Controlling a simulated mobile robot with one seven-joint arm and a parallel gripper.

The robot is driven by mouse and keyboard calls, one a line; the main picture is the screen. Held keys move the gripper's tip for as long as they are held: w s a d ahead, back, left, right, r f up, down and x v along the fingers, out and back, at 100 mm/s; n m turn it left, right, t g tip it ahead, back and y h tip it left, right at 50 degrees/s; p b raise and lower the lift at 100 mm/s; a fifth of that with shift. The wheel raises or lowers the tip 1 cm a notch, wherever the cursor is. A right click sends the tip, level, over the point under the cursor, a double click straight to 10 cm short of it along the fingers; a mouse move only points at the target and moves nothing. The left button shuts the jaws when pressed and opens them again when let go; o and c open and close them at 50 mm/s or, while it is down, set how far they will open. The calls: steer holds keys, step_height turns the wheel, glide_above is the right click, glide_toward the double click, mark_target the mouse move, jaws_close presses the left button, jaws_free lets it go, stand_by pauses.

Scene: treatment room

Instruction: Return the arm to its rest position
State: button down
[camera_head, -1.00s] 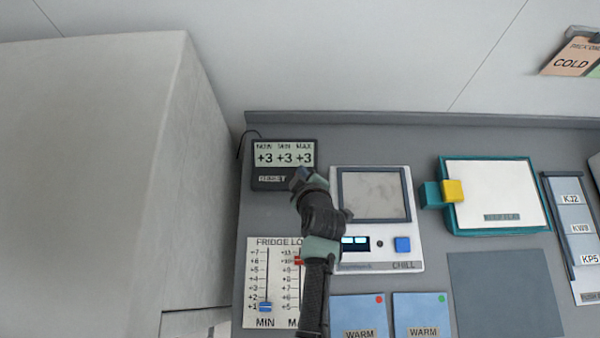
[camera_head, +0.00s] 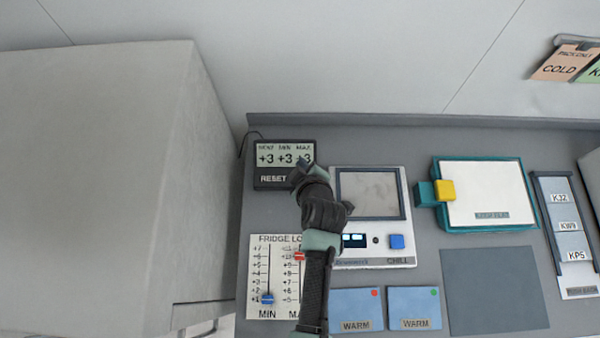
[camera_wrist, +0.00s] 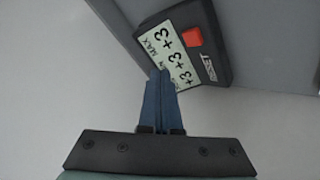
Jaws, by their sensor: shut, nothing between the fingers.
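My gripper (camera_head: 300,172) is in the head view at the front right corner of the thermometer display (camera_head: 272,158), covering part of it. The display reads +3, +3, +3 under NOW, MIN and MAX, with a RESET label. In the wrist view my gripper's two blue fingers (camera_wrist: 158,98) are together with nothing between them. Their tips overlap the edge of the display (camera_wrist: 192,45) in that picture; I cannot tell whether they touch it. A red button shows on the display there. My arm reaches up from the bottom of the head view.
A fridge log card (camera_head: 262,272) with sliders lies left of my arm. A chill unit (camera_head: 408,250), two blue WARM packs (camera_head: 357,312) (camera_head: 415,310) and a teal-edged box (camera_head: 490,165) are to the right. A big grey cabinet (camera_head: 90,190) fills the left.

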stand_by(0.5)
steer(key=w+r+m+t+h+b, duration=0.15)
steer(key=w+r+t, duration=0.35)
steer(key=r, duration=1.1)
steer(key=w+r+m+t+y+b, duration=0.1)
steer(key=w+r+m+t+b, duration=0.45)
steer(key=r, duration=1.15)
steer(key=s+r+t, duration=0.2)
steer(key=s+r, duration=0.1)
steer(key=r, duration=1.3)
steer(key=s+r+m+t+h+b, duration=0.1)
steer(key=s+r+m+t, duration=0.3)
steer(key=s+r, duration=0.9)
steer(key=shift+s+a+r+t+b, duration=0.25)
steer(key=shift+s+r+t+b, duration=0.1)
steer(key=shift+r+t, duration=0.5)
steer(key=shift+f+h, duration=0.15)
steer(key=shift+h, duration=0.1)
